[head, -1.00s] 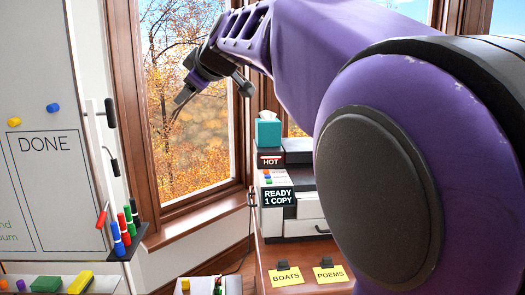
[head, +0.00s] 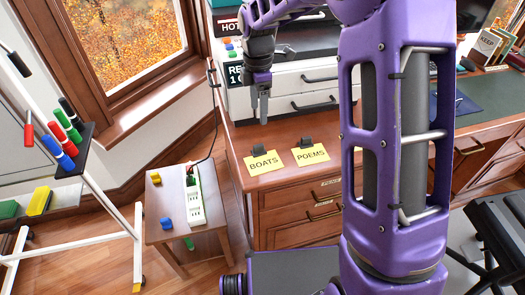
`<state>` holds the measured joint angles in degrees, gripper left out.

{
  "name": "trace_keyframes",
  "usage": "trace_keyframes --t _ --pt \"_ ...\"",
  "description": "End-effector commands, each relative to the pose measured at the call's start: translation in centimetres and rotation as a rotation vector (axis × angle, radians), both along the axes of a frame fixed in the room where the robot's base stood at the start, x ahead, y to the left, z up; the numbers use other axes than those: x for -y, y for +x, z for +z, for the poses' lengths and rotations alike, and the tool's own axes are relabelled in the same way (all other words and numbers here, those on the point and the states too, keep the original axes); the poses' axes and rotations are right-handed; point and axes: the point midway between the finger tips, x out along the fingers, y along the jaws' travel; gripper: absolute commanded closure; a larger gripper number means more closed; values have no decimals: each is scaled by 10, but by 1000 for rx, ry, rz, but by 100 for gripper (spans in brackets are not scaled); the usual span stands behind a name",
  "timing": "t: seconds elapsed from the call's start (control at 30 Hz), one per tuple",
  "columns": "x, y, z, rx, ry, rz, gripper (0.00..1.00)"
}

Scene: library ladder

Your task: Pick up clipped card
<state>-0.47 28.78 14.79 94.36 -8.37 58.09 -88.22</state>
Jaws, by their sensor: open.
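Two yellow cards with black clips lie side by side near the front edge of the wooden cabinet top. The left is the BOATS card (head: 263,163), its clip (head: 257,150) at its upper edge. The right is the POEMS card (head: 311,154), its clip (head: 306,142) also at its upper edge. My gripper (head: 264,118) points down above and behind the BOATS card, in front of the printer. It is open and seen edge-on, with nothing visible in it. It appears apart from both cards.
A printer (head: 291,83) with drawers stands behind the cards. My arm blocks the view right of the POEMS card. A low side table (head: 174,232) holds a power strip (head: 195,203). A whiteboard stand with a marker tray (head: 77,150) is at left. A desk (head: 486,127) is at right.

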Motion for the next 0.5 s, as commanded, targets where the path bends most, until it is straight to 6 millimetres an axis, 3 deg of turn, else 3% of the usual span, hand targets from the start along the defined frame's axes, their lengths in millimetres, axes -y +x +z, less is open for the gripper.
trace_keyframes --t 0.03,0.3,0.5 --pt "0 -1 -15 -4 0 1 28" --pt "-1 0 -73 -2 -1 0 28" --pt "0 0 -97 1 0 -2 28"
